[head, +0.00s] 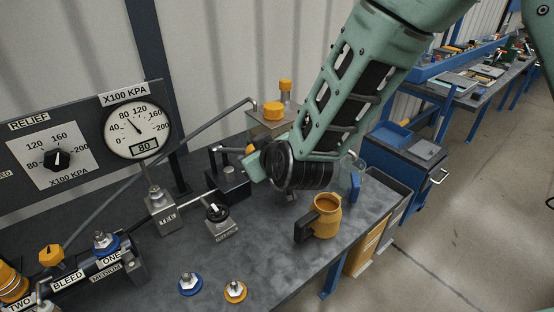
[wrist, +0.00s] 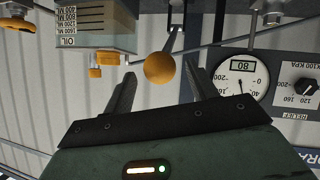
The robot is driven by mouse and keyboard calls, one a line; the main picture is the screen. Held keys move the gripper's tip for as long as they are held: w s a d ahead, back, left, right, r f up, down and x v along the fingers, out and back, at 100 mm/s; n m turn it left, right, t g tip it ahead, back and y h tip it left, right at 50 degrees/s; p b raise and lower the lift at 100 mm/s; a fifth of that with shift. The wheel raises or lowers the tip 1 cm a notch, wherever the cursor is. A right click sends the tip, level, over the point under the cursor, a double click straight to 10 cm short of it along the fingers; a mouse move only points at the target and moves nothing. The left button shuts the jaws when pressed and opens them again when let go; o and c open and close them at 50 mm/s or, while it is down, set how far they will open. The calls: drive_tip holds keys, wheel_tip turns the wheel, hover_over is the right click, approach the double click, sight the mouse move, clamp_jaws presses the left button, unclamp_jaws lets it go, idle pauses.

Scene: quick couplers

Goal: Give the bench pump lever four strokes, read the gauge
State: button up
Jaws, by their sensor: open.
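The pump lever ends in an orange ball knob (wrist: 159,67), which lies in line with the gap between my fingertips in the wrist view. In the head view the knob (head: 249,150) shows just left of my gripper (head: 251,163), above the black pump body (head: 229,182). My gripper is open, with one finger on each side of the knob in the wrist view; I cannot tell whether they touch it. The round gauge (head: 138,128), marked X100 KPA, has its needle pointing up and left, near 80. A plate on its face reads 80. The gauge shows upside down in the wrist view (wrist: 239,82).
The relief knob (head: 57,159) sits on the panel left of the gauge. An oil tank (head: 272,122) stands behind the pump. A TEE block (head: 162,212), a small valve (head: 220,222), two couplers and an orange mug (head: 326,215) stand on the bench. The bench front has free room.

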drive_tip(key=b+v, duration=0.2)
drive_tip(key=v, duration=1.2)
drive_tip(key=shift+r, duration=0.2)
